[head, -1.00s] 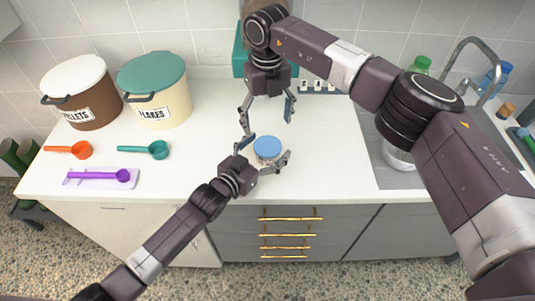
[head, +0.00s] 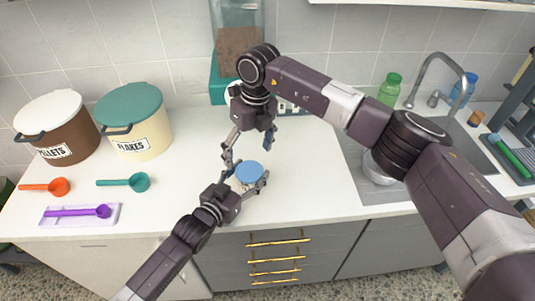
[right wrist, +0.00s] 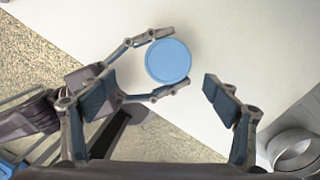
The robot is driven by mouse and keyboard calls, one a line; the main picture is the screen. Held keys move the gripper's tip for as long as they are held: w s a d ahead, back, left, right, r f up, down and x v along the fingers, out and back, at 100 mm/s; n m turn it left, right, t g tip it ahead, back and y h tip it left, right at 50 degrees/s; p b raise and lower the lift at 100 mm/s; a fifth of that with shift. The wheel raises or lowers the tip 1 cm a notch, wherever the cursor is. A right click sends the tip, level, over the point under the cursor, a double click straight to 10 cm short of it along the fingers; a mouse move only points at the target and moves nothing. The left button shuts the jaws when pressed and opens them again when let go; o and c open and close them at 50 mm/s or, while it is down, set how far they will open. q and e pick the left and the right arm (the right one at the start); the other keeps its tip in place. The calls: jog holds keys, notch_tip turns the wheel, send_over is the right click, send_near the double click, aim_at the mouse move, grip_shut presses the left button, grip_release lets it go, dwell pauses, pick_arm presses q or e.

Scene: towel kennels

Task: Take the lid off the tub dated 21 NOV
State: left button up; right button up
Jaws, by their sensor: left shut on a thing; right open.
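A small tub (head: 243,187) with a round blue lid (head: 249,172) is upright near the counter's front edge. The lid is on; the date is not readable. My left gripper (head: 246,179) is shut on the tub, one finger on each side below the lid. The right wrist view shows the lid (right wrist: 168,61) from above, between the left gripper's fingers. My right gripper (head: 248,151) is open and empty, pointing down just above and behind the lid. Its two pads also show in the right wrist view (right wrist: 158,95), spread apart and not touching the lid.
A PELLETS bin (head: 71,138) and a FLAKES bin (head: 151,138) stand at the back left. Orange (head: 45,187), teal (head: 124,182) and purple (head: 77,212) scoops lie in front. A sink (head: 379,180) is on the right. Counter right of the tub is clear.

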aim_at(250, 171)
jog(key=shift+s+d+n+t+y, duration=0.3)
jog(key=shift+s+d+n+y, duration=0.3)
jog(key=shift+d+n, duration=0.15)
pick_arm(q)
jog(key=shift+d, duration=0.1)
pick_arm(e)
jog(key=s+d+r+n+t+y, duration=0.2)
jog(key=d+r+n+t, duration=0.1)
jog(key=d+r, duration=0.15)
jog(key=x, duration=1.2)
jog(key=shift+s+a+f, duration=0.1)
jog(key=shift+s+f, duration=0.05)
jog(key=shift+f, duration=0.35)
